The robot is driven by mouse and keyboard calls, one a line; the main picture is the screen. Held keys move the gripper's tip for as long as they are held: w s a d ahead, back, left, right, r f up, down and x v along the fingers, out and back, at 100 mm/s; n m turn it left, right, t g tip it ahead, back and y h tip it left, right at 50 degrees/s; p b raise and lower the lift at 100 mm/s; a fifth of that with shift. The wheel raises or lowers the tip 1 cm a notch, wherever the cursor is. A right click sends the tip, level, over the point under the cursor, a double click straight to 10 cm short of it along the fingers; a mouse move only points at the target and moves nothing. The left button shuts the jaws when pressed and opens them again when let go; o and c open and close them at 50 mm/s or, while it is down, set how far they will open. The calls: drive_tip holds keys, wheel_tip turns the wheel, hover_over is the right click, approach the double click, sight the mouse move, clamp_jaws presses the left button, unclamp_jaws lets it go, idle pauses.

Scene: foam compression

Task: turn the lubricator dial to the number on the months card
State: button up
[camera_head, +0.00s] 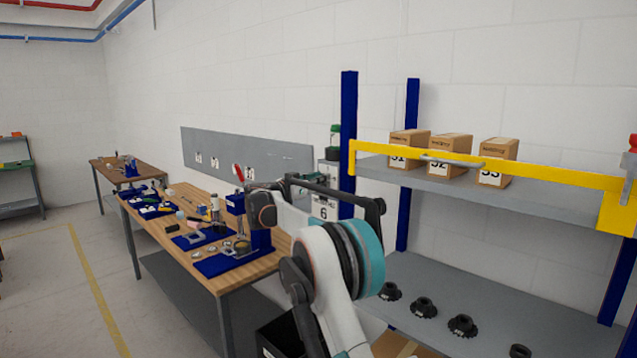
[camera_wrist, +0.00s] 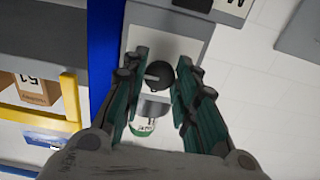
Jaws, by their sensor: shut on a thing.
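The lubricator dial (camera_wrist: 158,75) is a dark round knob with a small pale mark, on a light grey housing in the wrist view. My gripper (camera_wrist: 162,66) has its teal fingers closed in on both sides of the dial. In the head view the lubricator's green-topped part (camera_head: 334,135) stands beside the blue post; my arm hides the dial and fingertips there. A white card (camera_head: 323,212) with a 6 hangs under it, partly behind my arm. The dial's setting is too small to read.
A blue post (camera_head: 348,130) stands close beside the housing. A yellow bar (camera_head: 560,176) crosses the shelf front, with numbered cardboard boxes (camera_head: 455,150) behind it. A wooden workbench (camera_head: 235,277) with tools and blue fixtures is at left.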

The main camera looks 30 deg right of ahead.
drive_tip(key=shift+f, duration=0.2)
drive_tip(key=o, duration=1)
drive_tip(key=shift+o, duration=0.2)
drive_tip(key=shift+r, duration=0.1)
drive_tip(key=shift+a, duration=0.1)
drive_tip(key=v, duration=1.2)
